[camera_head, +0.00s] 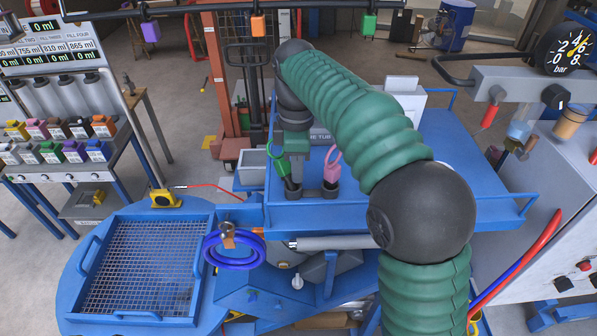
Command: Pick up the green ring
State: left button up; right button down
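The green ring (278,161) stands tilted on the blue bench, its lower end in a small dark holder. A pink ring-handled piece (332,166) stands just to its right in a similar holder. My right arm, in a ribbed green sleeve with black joints, reaches over from the lower right. My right gripper (294,170) points down immediately right of the green ring, very close to it. Whether they touch is unclear. Its fingers are small and partly merged with the holder, so their opening cannot be made out. My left gripper is not in view.
A blue tray with a mesh floor (143,268) lies at left, beside a coiled blue hose (235,250). A white box (404,100) stands behind my arm. A pressure gauge (563,50) hangs at upper right. The blue bench top (470,165) is clear at right.

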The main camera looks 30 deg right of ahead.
jog(key=shift+a+f, duration=0.2)
jog(key=shift+a, duration=0.15)
jog(key=c, duration=1.3)
grip_release()
jog(key=shift+s+r, duration=0.15)
jog(key=shift+o, duration=1.3)
jog(key=shift+w, duration=0.35)
